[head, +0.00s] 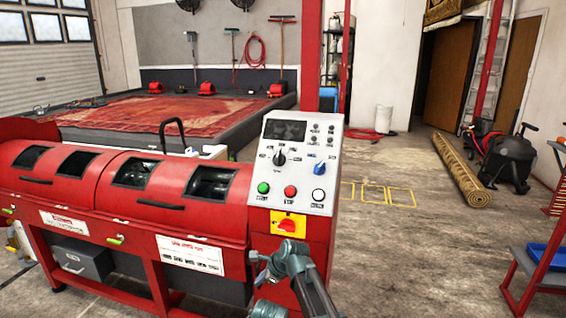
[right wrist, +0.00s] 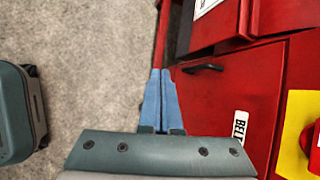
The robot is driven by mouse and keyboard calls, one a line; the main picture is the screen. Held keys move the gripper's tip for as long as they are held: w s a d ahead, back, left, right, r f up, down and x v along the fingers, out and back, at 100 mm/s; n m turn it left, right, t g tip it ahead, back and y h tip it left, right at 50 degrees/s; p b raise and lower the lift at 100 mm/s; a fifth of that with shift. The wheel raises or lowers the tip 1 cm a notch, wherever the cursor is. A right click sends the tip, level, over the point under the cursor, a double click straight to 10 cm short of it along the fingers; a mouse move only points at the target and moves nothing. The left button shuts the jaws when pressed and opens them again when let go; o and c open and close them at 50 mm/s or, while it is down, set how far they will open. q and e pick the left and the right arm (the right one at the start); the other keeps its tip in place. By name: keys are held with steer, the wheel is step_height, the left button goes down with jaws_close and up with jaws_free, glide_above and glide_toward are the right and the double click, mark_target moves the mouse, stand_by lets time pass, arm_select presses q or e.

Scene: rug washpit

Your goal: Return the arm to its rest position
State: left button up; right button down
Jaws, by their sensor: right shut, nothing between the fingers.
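My right arm (head: 312,288) comes up from the bottom of the head view, in front of the right end of the red machine's control panel. My right gripper (head: 259,270) is small there, just below and left of the yellow plate with the red switch. In the right wrist view its two blue fingers (right wrist: 160,74) lie side by side, shut and empty. They appear over the edge of the red machine (right wrist: 229,95); whether they touch it I cannot tell. My left gripper is not in view.
The red machine (head: 92,190) with its control panel (head: 297,155) fills the left and middle. A rolled rug (head: 460,170) and a black vacuum (head: 508,160) lie to the right. A blue tray (head: 540,257) is at the right edge.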

steer(key=s+d+f+n+g+h, duration=0.2)
steer(key=s+d+n+h, duration=0.1)
steer(key=s+d+n, duration=0.85)
steer(key=s+d+f+n+g+h, duration=0.25)
steer(key=s+d+n, duration=0.55)
steer(key=s+d, duration=0.5)
steer(key=s+a+n+h, duration=0.2)
steer(key=s+a+n, duration=0.15)
steer(key=a, duration=0.65)
step_height(320, 180, up, 16)
steer(key=p, duration=1.5)
steer(key=shift+s+p, duration=0.3)
steer(key=shift+p, duration=0.1)
steer(key=shift+y, duration=0.25)
